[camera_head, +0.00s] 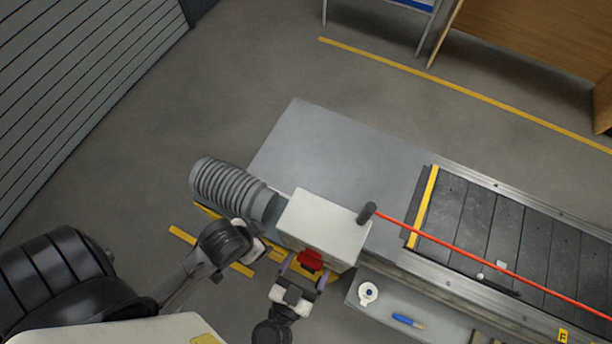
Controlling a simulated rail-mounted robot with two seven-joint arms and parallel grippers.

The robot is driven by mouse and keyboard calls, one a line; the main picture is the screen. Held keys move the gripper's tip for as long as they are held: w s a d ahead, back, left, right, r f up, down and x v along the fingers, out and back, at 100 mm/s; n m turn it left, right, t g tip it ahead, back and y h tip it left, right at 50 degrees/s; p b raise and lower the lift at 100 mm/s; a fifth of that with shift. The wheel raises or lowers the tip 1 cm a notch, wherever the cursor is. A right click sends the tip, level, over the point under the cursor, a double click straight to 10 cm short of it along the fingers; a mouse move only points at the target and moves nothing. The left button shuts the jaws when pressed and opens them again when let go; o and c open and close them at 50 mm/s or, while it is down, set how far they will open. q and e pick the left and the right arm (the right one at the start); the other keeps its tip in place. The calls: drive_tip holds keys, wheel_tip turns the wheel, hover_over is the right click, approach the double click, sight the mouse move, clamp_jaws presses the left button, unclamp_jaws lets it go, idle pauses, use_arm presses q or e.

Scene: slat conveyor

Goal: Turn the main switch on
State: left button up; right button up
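The red main switch (310,260) is on the near side of a pale grey box (322,227) at the end of the conveyor. My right gripper (303,270) comes up from below. Its two fingers are spread apart, one on each side of the red switch, and I see no clear contact. My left arm comes in from the left, and its end, my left gripper (260,248), is near the box's left side. Its fingers are too hidden and dark to tell whether they are open.
A ribbed grey motor (232,188) adjoins the box on the left. A red cord (480,256) runs from a dark post (366,213) along the slat conveyor (495,237). A white tape roll (367,292) and blue marker (407,321) lie on a lower shelf.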

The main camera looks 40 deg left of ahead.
drive_tip(key=c, duration=0.8)
drive_tip(key=shift+o, duration=0.2)
drive_tip(key=shift+m+p, duration=1.9)
drive_tip(key=shift+m, duration=7.1)
